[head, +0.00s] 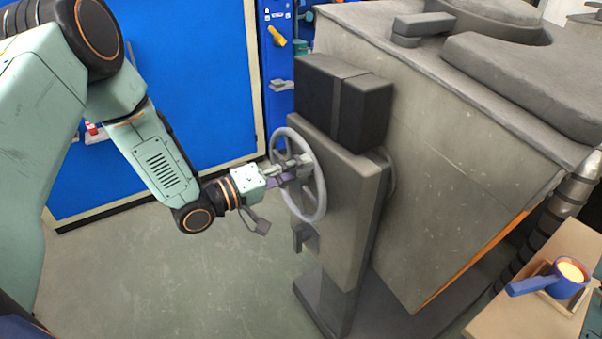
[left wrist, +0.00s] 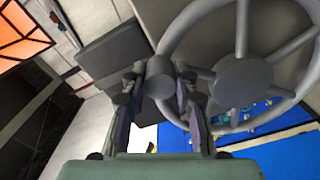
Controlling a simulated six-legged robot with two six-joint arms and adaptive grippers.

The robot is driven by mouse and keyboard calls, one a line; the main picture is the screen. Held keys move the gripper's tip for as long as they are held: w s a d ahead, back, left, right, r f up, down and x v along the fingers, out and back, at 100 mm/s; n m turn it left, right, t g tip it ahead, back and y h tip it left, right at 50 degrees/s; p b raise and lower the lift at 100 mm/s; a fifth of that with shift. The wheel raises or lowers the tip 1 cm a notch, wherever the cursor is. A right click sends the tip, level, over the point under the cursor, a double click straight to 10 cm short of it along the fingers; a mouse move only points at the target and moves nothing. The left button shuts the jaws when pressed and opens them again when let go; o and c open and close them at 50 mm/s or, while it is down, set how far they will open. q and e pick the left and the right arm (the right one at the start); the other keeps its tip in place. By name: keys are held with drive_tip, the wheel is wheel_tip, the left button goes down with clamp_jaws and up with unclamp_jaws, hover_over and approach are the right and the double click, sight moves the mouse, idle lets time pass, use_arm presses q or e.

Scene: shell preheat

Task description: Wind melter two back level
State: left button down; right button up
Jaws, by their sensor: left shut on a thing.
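A grey spoked handwheel (head: 316,195) stands on the side of the melter's grey pedestal (head: 345,200). The wheel also shows large in the left wrist view (left wrist: 165,45). My left gripper (head: 290,170) is at the wheel and shut on its round crank handle (left wrist: 159,76), which sits between the two fingers in the left wrist view. The big grey melter body (head: 440,160) rises behind the pedestal, with a thick lid slab (head: 525,80) on top. Its lower edge slopes and glows orange; I cannot tell its exact tilt. My right gripper is not in view.
A dark box (head: 345,100) tops the pedestal. A blue ladle (head: 540,285) with glowing contents sits on a wooden bench (head: 535,315) at the lower right. A blue wall panel (head: 190,90) stands behind my left arm. The floor (head: 190,285) left of the pedestal is clear.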

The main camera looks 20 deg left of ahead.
use_arm(q)
drive_tip(key=shift+w+a+r+n+p, duration=0.45)
drive_tip(key=shift+w+a+n, duration=0.45)
drive_tip(key=shift+n, duration=0.45)
drive_tip(key=shift+w+a+r+n+p, duration=0.3)
drive_tip(key=shift+w+a+r+n, duration=0.3)
drive_tip(key=shift+a+n, duration=0.6)
drive_tip(key=shift+w+a+r+n+p, duration=0.45)
drive_tip(key=shift+w+a+n, duration=0.4)
drive_tip(key=shift+n, duration=0.6)
drive_tip(key=c, duration=1)
unclamp_jaws()
drive_tip(key=shift+f, duration=0.15)
drive_tip(key=shift+s, duration=0.15)
approach(291, 136)
drive_tip(key=shift+v, duration=2.7)
drive_tip(key=shift+a+f, duration=0.1)
drive_tip(key=shift+a, duration=0.05)
